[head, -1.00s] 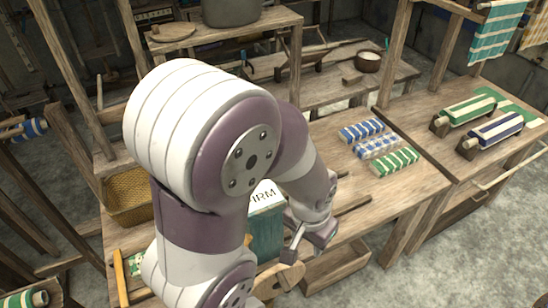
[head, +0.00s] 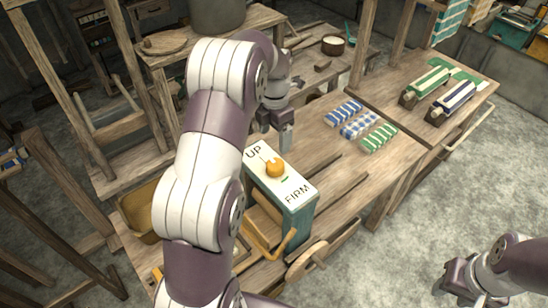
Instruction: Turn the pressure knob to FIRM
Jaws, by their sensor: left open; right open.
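The pressure knob (head: 275,168) is a small orange knob on the pale top of a teal box (head: 295,222). The top is lettered UP at its far left end and FIRM at its near right end. A small green mark lies beside the knob on the FIRM side; a thin pale line shows on the UP side. My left gripper (head: 275,142) is open, fingers pointing down, just beyond the knob in the picture and apart from it. Its arm hides the area left of the box. My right gripper (head: 452,290) is open and empty at the lower right, over the floor.
Blue and green patterned cloth strips (head: 360,124) lie on the table right of the box. A wooden disc (head: 306,260) and curved orange-brown handle (head: 272,245) stand close in front of the box. A basket (head: 138,212) is at the left, partly hidden.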

